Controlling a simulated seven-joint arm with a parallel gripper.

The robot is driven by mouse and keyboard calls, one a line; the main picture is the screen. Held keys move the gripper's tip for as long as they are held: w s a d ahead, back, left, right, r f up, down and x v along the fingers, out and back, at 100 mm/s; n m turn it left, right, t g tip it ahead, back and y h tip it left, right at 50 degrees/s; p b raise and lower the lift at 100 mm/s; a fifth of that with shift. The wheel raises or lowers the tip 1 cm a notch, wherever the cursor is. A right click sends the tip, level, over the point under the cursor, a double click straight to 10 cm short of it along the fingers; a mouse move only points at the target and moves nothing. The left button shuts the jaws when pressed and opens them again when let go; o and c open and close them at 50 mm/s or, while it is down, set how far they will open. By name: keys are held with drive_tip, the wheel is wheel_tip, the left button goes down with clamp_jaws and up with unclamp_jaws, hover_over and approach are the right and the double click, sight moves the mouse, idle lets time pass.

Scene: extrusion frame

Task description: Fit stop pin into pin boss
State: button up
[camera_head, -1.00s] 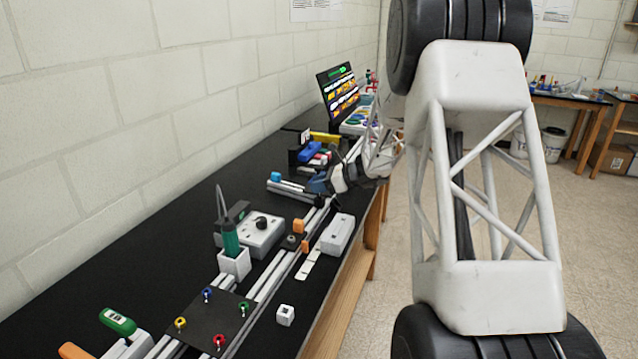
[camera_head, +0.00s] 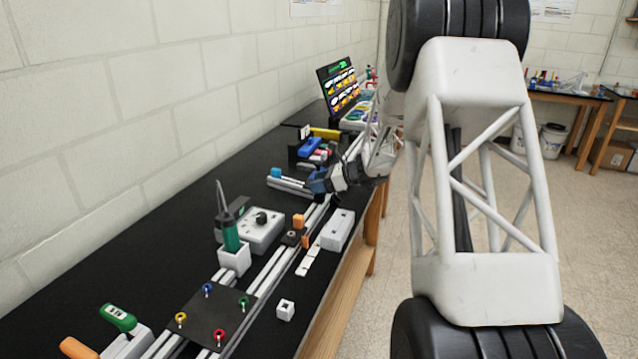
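My gripper (camera_head: 318,183) is small and far off, over the far part of the extrusion rails (camera_head: 270,278) on the black bench. Its fingertips are too small and too hidden by the wrist to tell whether they are open or hold anything. A small dark block with a round top (camera_head: 291,238) sits on the rails, nearer than the gripper, beside an orange block (camera_head: 298,221); I cannot tell whether it is the pin boss. I cannot make out the stop pin.
A white box (camera_head: 338,230) lies right of the rails. A grey control box with a black knob (camera_head: 262,229) and a green-handled tool in a white holder (camera_head: 235,261) stand left. A dark plate with coloured pins (camera_head: 207,319) and a white cube (camera_head: 285,309) are nearer.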

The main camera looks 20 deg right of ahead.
drive_tip(key=shift+o, duration=0.2)
drive_tip(key=shift+d, duration=0.1)
drive_tip(key=v, duration=0.7)
drive_tip(key=shift+s+d, duration=0.25)
drive_tip(key=shift+a+r, duration=0.15)
idle(0.4)
drive_tip(key=s+a+r+n+g+h, duration=0.25)
drive_tip(key=s+a+r+n, duration=0.3)
drive_tip(key=s+a, duration=0.45)
drive_tip(key=s+a+r+n+g+h, duration=0.1)
drive_tip(key=s+a+r+n+g, duration=0.25)
drive_tip(key=s+a+n, duration=0.45)
drive_tip(key=s+a+n+h, duration=0.3)
drive_tip(key=s+a+n, duration=0.1)
drive_tip(key=s, duration=1)
drive_tip(key=s+a+n+h, duration=0.4)
drive_tip(key=s+n, duration=0.3)
drive_tip(key=s, duration=0.8)
drive_tip(key=shift+s+t, duration=0.2)
drive_tip(key=shift+t, duration=0.2)
